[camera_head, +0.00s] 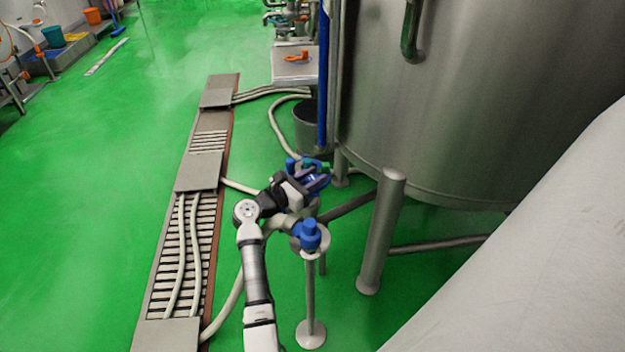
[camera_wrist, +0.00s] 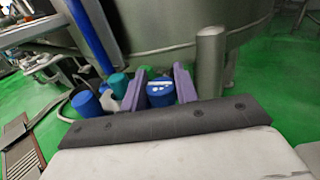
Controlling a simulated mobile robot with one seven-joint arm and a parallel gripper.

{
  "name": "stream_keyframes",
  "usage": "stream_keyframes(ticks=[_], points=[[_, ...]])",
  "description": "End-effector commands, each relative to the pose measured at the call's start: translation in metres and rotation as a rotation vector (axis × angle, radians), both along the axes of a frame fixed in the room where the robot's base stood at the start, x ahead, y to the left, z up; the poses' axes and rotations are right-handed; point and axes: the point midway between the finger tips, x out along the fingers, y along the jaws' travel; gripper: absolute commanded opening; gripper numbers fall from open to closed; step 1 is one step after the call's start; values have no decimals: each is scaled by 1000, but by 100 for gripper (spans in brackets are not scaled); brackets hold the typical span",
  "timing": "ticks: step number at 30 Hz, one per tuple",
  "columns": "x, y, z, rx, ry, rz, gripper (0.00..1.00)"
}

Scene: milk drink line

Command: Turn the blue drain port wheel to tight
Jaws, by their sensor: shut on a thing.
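The blue wheel (camera_wrist: 160,97), with white marks on its face, sits between the two purple fingers of my gripper (camera_wrist: 158,84) in the wrist view. My gripper is shut on it. In the head view my gripper (camera_head: 316,182) reaches out beside the big steel tank, and the wheel is mostly hidden by the fingers. I cannot read the marks or tell how far the wheel is turned.
A blue cap (camera_head: 310,236) tops a steel stand close below my gripper. Teal (camera_wrist: 118,82) and blue (camera_wrist: 87,103) parts lie left of the fingers. The steel tank (camera_head: 450,110) and its leg (camera_head: 382,230) are at the right. Hoses cross the floor drain (camera_head: 205,155) at the left.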

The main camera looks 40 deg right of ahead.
Motion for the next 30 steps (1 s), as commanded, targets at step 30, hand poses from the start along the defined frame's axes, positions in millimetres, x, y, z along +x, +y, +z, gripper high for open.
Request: stream_keyframes(ticks=[30], points=[[0,0,0,1,-1,-337,42]])
